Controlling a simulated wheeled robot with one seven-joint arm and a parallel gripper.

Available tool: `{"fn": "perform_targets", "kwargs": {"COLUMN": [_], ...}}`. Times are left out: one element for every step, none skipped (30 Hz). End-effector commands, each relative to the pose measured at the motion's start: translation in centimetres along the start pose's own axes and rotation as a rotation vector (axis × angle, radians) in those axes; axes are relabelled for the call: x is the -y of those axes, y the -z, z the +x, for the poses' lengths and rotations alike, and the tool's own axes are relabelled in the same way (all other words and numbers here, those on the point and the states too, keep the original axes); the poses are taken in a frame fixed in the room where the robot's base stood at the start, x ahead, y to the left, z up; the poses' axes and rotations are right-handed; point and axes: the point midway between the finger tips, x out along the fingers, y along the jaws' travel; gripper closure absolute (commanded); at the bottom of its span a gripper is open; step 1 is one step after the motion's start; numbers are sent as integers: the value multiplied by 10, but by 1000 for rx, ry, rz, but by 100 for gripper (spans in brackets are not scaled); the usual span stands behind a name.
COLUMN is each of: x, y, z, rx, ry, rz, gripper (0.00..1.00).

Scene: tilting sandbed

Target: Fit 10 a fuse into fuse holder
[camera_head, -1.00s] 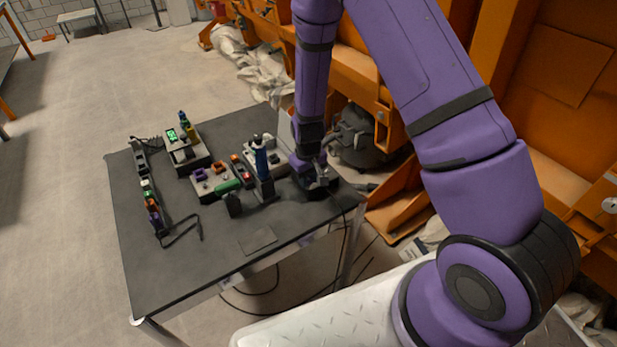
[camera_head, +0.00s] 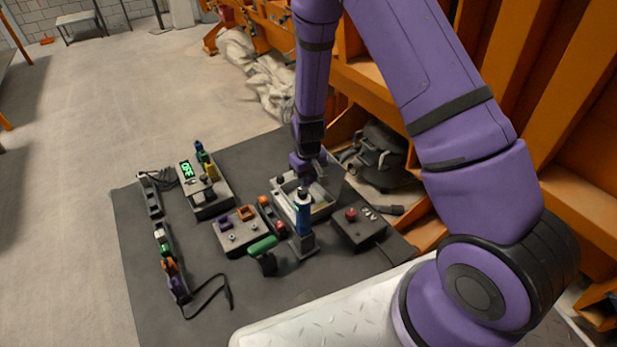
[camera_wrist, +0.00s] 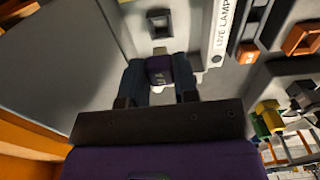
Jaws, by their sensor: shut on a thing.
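My gripper (camera_wrist: 160,80) is shut on a small purple fuse (camera_wrist: 159,70) with pale lettering, partly legible as "A". The fuse sits between the two dark fingertips in the wrist view, over a grey panel (camera_wrist: 110,22). Just beyond it on the panel is a small square socket with a dark opening (camera_wrist: 160,23), which looks like the fuse holder. The fuse appears apart from this socket. In the head view my gripper (camera_head: 306,172) is at the back of the grey unit (camera_head: 322,208); the fuse cannot be made out there.
A "LIVE LAMP" label (camera_wrist: 221,28) lies right of the socket. A blue upright tool (camera_head: 303,215), a green-handled tool (camera_head: 263,247), a box with purple and orange parts (camera_head: 238,238), a meter (camera_head: 203,192) and a red-button box (camera_head: 358,230) crowd the dark table (camera_head: 160,335).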

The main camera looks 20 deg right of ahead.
Motion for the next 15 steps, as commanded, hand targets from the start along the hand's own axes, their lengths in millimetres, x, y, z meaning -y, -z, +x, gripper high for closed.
{"fn": "perform_targets", "kwargs": {"x": [0,0,0,0,0,0,0,0,0,0,0,0,0,0,0], "y": [0,0,0,0,0,0,0,0,0,0,0,0,0,0,0], "z": [0,0,0,0,0,0,0,0,0,0,0,0,1,2,4], "rx": [0,0,0,0,0,0,0,0,0,0,0,0,1,1,1], "ry": [0,0,0,0,0,0,0,0,0,0,0,0,0,0,0], "rz": [0,0,0,0,0,0,0,0,0,0,-1,-1,0,0,0], "gripper": [99,99,99,99,99,99,99,99,99,99,99,99,99,99,99]}}
